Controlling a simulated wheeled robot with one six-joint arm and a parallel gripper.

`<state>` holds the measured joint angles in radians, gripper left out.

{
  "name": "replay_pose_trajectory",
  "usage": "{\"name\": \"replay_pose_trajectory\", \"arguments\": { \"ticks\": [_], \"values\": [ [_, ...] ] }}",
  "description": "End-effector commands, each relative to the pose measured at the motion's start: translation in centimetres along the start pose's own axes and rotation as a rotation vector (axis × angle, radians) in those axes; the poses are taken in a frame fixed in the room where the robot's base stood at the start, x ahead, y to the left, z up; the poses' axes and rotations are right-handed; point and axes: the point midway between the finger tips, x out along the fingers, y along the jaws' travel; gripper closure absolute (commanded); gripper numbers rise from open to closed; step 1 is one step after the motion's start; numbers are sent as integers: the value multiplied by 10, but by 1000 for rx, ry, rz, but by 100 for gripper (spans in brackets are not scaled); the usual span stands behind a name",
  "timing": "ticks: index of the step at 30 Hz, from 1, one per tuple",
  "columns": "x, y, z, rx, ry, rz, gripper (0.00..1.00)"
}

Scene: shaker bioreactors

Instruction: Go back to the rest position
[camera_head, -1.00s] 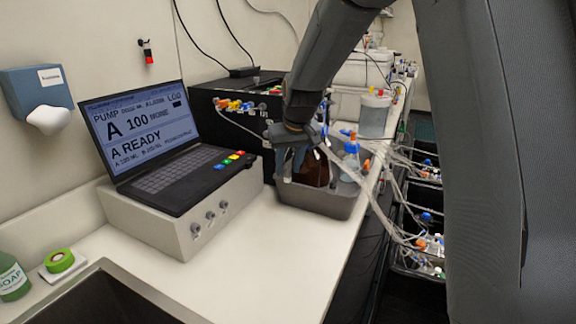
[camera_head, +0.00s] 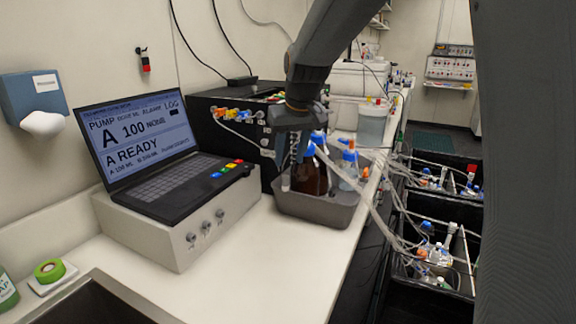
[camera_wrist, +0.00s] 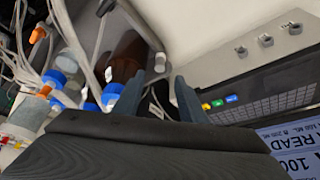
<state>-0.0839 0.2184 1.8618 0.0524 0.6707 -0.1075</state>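My gripper (camera_head: 290,140) hangs from my dark grey arm, over the left part of a grey tub (camera_head: 318,210) on the white bench. In the wrist view its two blue-grey fingers (camera_wrist: 158,88) stand apart with nothing held between them. A brown bottle (camera_head: 310,178) with a blue cap stands in the tub, close to the right of the gripper. It also shows beyond the fingers in the wrist view (camera_wrist: 125,62). A clear bottle (camera_head: 349,170) with a blue cap stands to its right. My arm hides part of the bench behind.
A laptop-like pump console (camera_head: 165,165) on a beige box stands left of the tub, with a black unit (camera_head: 232,135) behind. Loose tubes (camera_head: 385,205) run from the tub to racks of vessels (camera_head: 430,235) at right. The front bench (camera_head: 240,275) is clear.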

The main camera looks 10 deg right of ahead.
Motion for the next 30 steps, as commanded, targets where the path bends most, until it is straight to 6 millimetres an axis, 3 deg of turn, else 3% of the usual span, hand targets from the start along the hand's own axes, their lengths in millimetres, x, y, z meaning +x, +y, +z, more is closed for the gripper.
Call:
{"name": "replay_pose_trajectory", "arguments": {
  "ticks": [6,10,14,18,21,25,30],
  "values": [
    [-3,0,2,1,-3,1,62],
    [7,5,33,17,-34,5,62],
    [25,13,103,51,-105,16,62],
    [40,18,194,92,-188,28,62],
    [46,18,250,117,-239,34,62],
    [48,17,302,137,-284,38,62],
    [48,15,329,148,-307,41,62]
  ]
}}
